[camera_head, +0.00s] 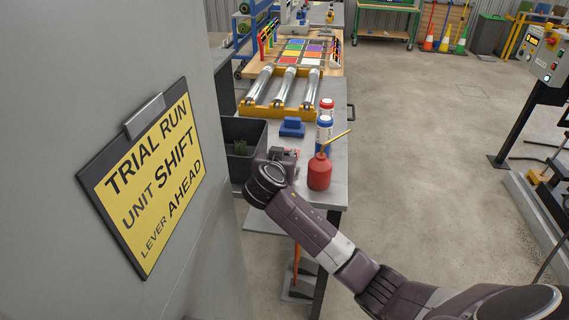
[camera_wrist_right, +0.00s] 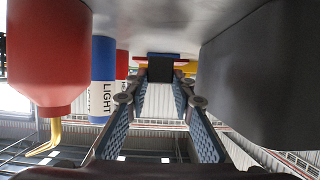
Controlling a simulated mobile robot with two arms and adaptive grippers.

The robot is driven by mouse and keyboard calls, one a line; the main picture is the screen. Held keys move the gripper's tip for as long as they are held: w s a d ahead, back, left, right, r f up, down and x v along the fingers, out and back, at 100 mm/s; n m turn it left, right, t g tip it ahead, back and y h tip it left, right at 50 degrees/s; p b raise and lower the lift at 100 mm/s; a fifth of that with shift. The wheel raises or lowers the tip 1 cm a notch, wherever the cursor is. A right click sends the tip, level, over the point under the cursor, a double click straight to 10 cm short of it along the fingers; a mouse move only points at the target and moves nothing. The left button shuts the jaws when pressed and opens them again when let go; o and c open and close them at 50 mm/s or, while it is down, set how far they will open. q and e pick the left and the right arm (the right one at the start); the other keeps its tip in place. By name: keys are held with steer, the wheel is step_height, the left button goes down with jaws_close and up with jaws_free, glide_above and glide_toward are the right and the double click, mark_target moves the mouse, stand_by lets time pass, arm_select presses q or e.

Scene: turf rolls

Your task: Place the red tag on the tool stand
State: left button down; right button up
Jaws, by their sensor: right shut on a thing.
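My right gripper (camera_head: 283,154) is low over the near end of the grey workbench, seen from behind and above. In the right wrist view the fingers (camera_wrist_right: 160,82) close around a small dark part (camera_wrist_right: 160,68), with a little red and blue beyond. A blue stepped block (camera_head: 292,128) stands on the bench just past the gripper. I cannot tell whether it is the tool stand. My left gripper is out of view.
A red oil can (camera_head: 319,173) with a yellow spout stands close right of the gripper. Two labelled bottles (camera_head: 324,133) are behind it. A dark planter (camera_head: 241,150) is close on the left. A yellow roller rack (camera_head: 262,111) lies beyond. A grey wall with a sign (camera_head: 150,180) fills the left.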

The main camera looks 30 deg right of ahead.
step_height(320, 180, down, 4)
steer(key=shift+r, duration=0.1)
steer(key=o, duration=0.9)
steer(key=shift+o, duration=0.2)
steer(key=b+v, duration=0.1)
steer(key=v, duration=1.1)
steer(key=shift+b, duration=0.3)
